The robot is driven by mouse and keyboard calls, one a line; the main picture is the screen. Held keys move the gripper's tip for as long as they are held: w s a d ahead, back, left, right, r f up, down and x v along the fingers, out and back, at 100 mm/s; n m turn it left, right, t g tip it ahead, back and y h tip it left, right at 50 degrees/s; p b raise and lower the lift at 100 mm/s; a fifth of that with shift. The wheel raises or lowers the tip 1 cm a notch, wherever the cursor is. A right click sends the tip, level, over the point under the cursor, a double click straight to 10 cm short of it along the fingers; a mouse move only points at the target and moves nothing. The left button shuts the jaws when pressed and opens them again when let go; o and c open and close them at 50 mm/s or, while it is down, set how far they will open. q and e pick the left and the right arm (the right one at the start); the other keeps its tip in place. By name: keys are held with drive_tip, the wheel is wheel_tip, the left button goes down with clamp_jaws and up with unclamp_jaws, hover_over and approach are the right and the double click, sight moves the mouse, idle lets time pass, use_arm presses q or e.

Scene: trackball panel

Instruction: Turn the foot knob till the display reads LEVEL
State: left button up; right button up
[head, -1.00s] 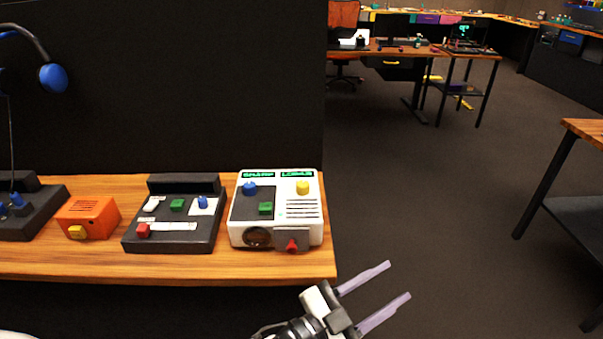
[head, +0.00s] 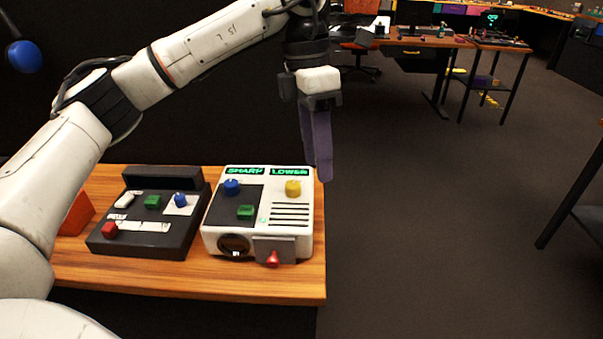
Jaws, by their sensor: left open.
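The white panel box (head: 213,238) stands at the right end of the wooden table. Its two displays read SHARP and LOWER (head: 290,171) in green. A yellow knob (head: 293,188) sits below LOWER, and a blue knob (head: 231,187) below SHARP. A red knob (head: 272,259) sticks out low at the front on a grey bracket; no label shows which is the foot knob. My left gripper (head: 318,168) is open, empty and points down by the box's back right corner. Its fingers overlap in this view, and it looks apart from the knobs. My right gripper is out of view.
A dark control panel (head: 140,245) with several knobs and buttons stands left of the white box. My left arm partly covers an orange box (head: 77,215). The wooden table's (head: 230,282) right edge is close to the white box, with open floor beyond.

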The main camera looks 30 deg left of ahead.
use_arm(q)
wheel_tip(320, 180, up, 3)
drive_tip(key=y, duration=0.2)
hover_over(293, 184)
drive_tip(key=n, duration=0.1)
wheel_tip(293, 184, down, 10)
drive_tip(key=shift+f+b, duration=0.1)
drive_tip(key=shift+b, duration=0.4)
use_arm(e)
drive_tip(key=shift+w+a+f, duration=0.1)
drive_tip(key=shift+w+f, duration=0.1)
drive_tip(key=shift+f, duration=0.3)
use_arm(q)
clamp_jaws()
drive_tip(key=n+p, duration=0.1)
drive_tip(key=n, duration=0.1)
drive_tip(key=shift+r+n, duration=0.2)
drive_tip(key=shift+n, duration=0.2)
drive_tip(key=shift+n+p, duration=0.3)
drive_tip(key=shift+n, duration=1.1)
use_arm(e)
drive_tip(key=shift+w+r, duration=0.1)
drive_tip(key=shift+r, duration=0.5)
